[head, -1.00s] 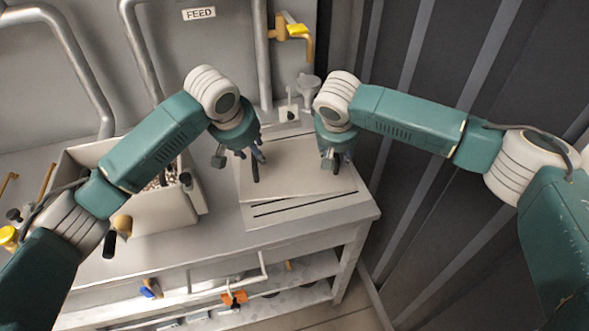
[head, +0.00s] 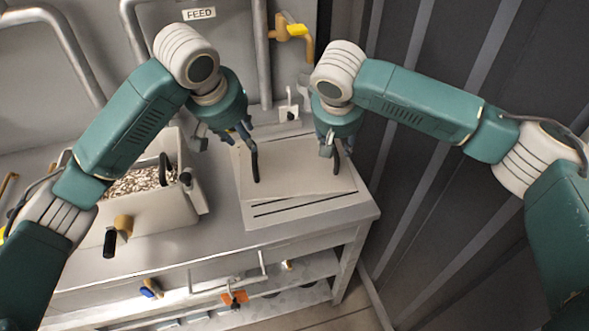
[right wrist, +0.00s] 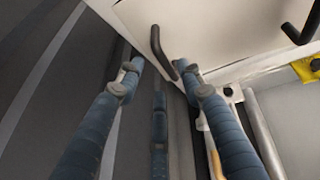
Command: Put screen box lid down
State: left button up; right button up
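The screen box lid (head: 298,172) is a flat, pale grey panel lying at the right end of the bench. It has two black handles, a left one (head: 254,162) and a right one (head: 338,155). Both handles also show on the lid in the right wrist view (right wrist: 225,30). My left gripper (head: 225,138) is open, above and left of the left handle. My right gripper (head: 328,146) is close beside the right handle. In the right wrist view its fingers (right wrist: 160,80) are spread, with the handle between and beyond the tips, not gripped.
An open box (head: 150,215) of pale granules stands left of the lid, with a black-handled knob on its front. A slotted plate (head: 310,208) shows at the lid's front edge. Pipes and a yellow-handled valve (head: 293,31) are behind. A dark ribbed wall (head: 440,220) stands close on the right.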

jog(key=shift+v, duration=2.3)
